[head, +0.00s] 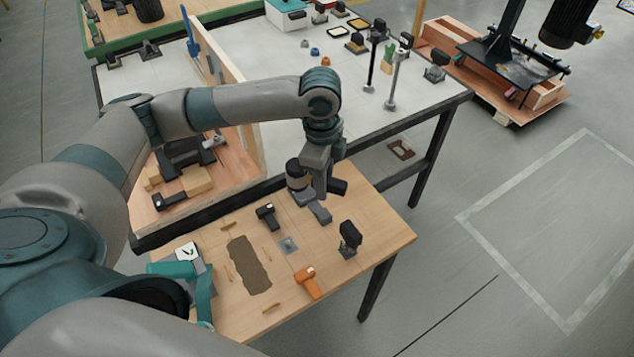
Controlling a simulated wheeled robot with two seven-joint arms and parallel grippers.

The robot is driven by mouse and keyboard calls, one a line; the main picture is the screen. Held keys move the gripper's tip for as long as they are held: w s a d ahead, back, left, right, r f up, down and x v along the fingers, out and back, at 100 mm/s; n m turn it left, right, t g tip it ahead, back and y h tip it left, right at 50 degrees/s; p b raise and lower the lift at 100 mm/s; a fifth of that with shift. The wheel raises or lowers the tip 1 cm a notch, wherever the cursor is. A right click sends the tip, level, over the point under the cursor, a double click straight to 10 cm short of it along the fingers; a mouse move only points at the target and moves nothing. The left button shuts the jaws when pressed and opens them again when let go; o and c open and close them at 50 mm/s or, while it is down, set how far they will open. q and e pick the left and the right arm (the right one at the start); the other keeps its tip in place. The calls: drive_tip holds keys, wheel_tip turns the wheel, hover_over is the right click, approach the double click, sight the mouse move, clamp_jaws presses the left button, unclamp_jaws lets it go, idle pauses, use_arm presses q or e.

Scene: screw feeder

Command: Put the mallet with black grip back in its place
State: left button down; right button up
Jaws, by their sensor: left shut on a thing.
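My left gripper (322,188) is above the far part of the small wooden table and is shut on a dark tool that passes across its jaws. This looks like the mallet with black grip (339,187): a black end sticks out to the right of the jaws and a dark cylinder with a pale lower band shows to their left. The jaws hide its middle. A grey block (320,212) shows just below the gripper; I cannot tell whether they touch. My right gripper is not in view.
The wooden table (385,245) bears a black tool (267,214), a black upright item (349,238), an orange tool (308,284) and a dark brown patch (249,265). A teal item (178,268) stands at its left edge. A wooden divider (228,90) and white table (280,75) lie behind.

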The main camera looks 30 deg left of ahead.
use_arm(q)
drive_tip(key=f+m, duration=0.1)
drive_tip(key=w+a+f+m, duration=0.1)
drive_tip(key=m, duration=0.1)
drive_tip(key=shift+a+m, duration=0.1)
drive_tip(key=shift+m, duration=0.2)
drive_tip(key=m, duration=0.1)
drive_tip(key=a+f+m, duration=0.1)
drive_tip(key=f+m, duration=0.1)
drive_tip(key=m, duration=0.1)
drive_tip(key=shift+w+a, duration=0.25)
drive_tip(key=shift+w, duration=0.15)
drive_tip(key=shift+p, duration=0.4)
drive_tip(key=shift+f, duration=2.25)
